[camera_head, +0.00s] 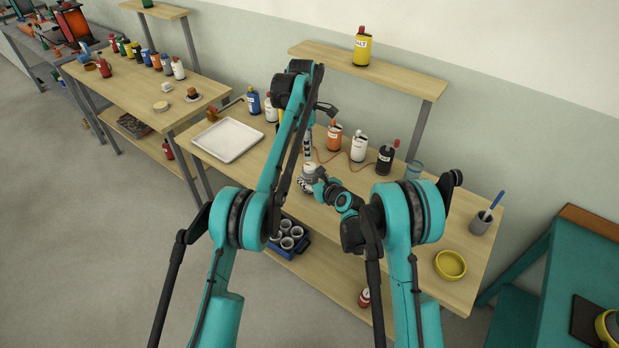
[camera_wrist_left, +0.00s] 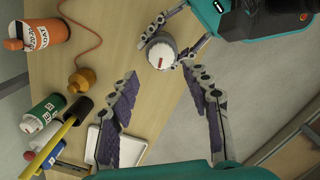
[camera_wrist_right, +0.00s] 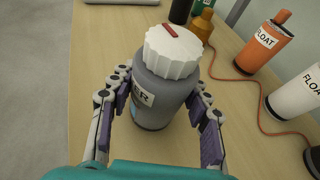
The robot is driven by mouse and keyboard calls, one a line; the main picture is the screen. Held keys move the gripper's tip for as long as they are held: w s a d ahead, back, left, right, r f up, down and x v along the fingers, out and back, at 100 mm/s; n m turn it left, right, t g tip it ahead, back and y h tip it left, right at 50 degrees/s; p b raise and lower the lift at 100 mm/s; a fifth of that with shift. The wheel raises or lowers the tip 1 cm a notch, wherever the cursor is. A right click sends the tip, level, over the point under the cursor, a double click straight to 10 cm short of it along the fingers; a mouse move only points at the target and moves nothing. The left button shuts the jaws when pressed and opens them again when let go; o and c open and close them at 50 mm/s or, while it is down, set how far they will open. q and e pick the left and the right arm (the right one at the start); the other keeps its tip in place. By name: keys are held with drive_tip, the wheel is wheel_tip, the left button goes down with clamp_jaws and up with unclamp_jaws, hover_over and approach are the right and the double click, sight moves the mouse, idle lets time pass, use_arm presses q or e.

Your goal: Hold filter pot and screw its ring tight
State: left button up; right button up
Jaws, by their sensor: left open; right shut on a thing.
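The filter pot (camera_wrist_right: 155,100) is a grey jar with a partly hidden label, upright on the wooden bench. Its white ribbed ring (camera_wrist_right: 173,53) sits on top and bears a red mark. My right gripper (camera_wrist_right: 162,98) is shut on the pot's body, one finger on each side. In the left wrist view the ring (camera_wrist_left: 160,53) shows beyond my left gripper (camera_wrist_left: 160,75), whose fingers are spread and empty. In the head view the left gripper (camera_head: 308,145) is above the pot, apart from the ring (camera_head: 310,171).
Orange (camera_head: 334,137), white (camera_head: 358,146) and dark (camera_head: 386,157) bottles stand behind the pot, with a thin orange cord nearby. A white tray (camera_head: 228,140) lies left. A yellow bowl (camera_head: 450,265) and grey cup (camera_head: 481,223) stand right. Bare bench lies between.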

sight(310, 166)
use_arm(q)
drive_tip(key=shift+d+f+m+y, duration=0.25)
drive_tip(key=shift+d+m+y, duration=0.05)
drive_tip(key=shift+m+y, duration=0.1)
drive_tip(key=shift+s+f, duration=0.1)
drive_tip(key=shift+f, duration=3.35)
drive_tip(key=c, duration=0.7)
